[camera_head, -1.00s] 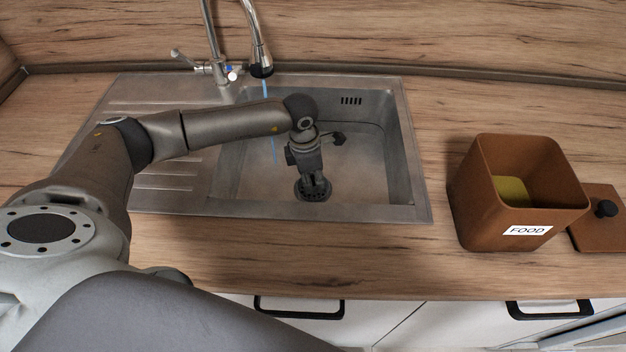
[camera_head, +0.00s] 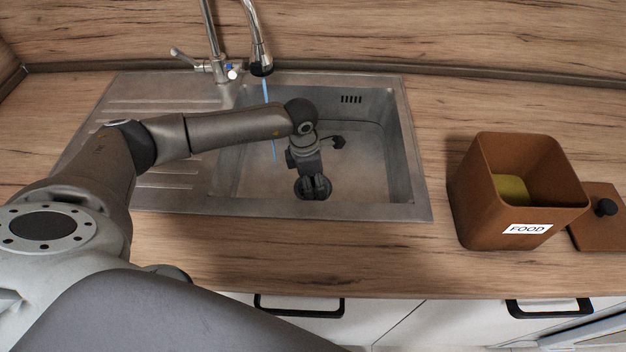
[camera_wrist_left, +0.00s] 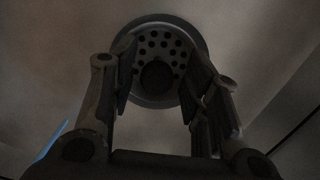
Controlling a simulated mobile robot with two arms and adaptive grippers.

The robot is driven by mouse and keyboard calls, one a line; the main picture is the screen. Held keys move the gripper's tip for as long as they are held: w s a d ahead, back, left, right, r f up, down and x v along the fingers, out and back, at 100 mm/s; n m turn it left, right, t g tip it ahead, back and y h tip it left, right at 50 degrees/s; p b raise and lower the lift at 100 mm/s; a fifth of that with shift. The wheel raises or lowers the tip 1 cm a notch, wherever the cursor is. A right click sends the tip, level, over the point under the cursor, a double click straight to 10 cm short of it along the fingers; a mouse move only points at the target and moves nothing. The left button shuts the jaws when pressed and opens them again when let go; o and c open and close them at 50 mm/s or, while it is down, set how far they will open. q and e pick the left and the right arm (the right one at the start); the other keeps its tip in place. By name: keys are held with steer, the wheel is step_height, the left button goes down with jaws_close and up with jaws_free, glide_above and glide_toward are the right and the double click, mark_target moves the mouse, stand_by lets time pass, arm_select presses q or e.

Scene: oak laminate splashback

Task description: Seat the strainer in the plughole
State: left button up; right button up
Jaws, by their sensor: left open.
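The strainer (camera_wrist_left: 160,48), a disc with several round holes and a dark central knob, shows in the left wrist view. A paler ring, the plughole rim (camera_wrist_left: 201,40), surrounds it; I cannot tell whether it lies fully flush. My left gripper (camera_head: 315,188) is open, low in the sink basin over the plughole. In the left wrist view its two fingers stand on either side of the knob, apart from each other. In the head view the gripper hides most of the strainer and plughole. My right gripper is not in view.
The steel sink (camera_head: 235,206) has a draining board on its left. The tap (camera_head: 258,50) rises behind, with a thin blue stream falling near my forearm. A brown FOOD box (camera_head: 475,205) and its lid (camera_head: 595,232) stand on the counter to the right.

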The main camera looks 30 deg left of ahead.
arm_select(q)
step_height(320, 180, up, 11)
steer(key=a+b, duration=0.1)
steer(key=shift+s+f+b, duration=0.2)
steer(key=shift+s+b, duration=0.15)
steer(key=shift+b, duration=0.05)
steer(key=shift+a, duration=0.15)
